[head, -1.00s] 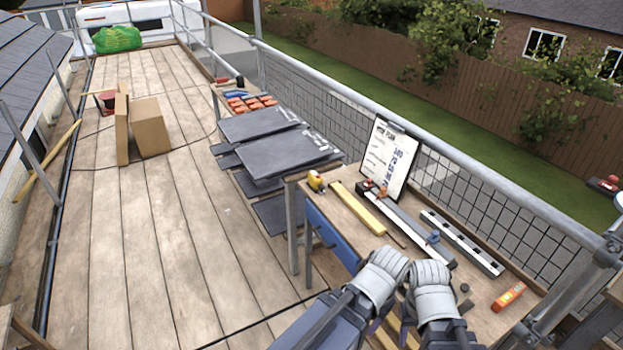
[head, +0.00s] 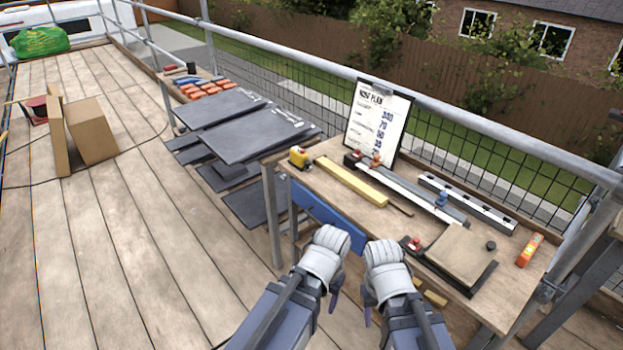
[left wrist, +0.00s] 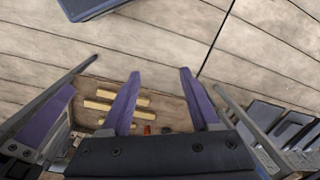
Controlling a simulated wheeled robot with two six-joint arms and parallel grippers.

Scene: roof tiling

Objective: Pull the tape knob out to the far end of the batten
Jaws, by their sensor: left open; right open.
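A yellow tape measure (head: 299,157) stands at the bench's left end, beside a yellow wooden batten (head: 350,182). Behind the batten, a long grey-white rail (head: 408,189) carries an orange knob (head: 376,158) near its far end and a blue knob (head: 441,200) near its other end. I cannot tell which is the tape knob. My left gripper (left wrist: 160,72) is open and empty in the left wrist view. Only part of my right gripper (head: 367,312) shows below its white wrist; it is open. Both are at the bench's near side, apart from the batten and knobs.
The bench (head: 330,148) also holds a clipboard (head: 377,125), a second rail with dark slots (head: 466,203), a brown-topped block (head: 462,256) and an orange level (head: 530,250). Dark slates (head: 245,137) lie left of it. A guardrail runs behind.

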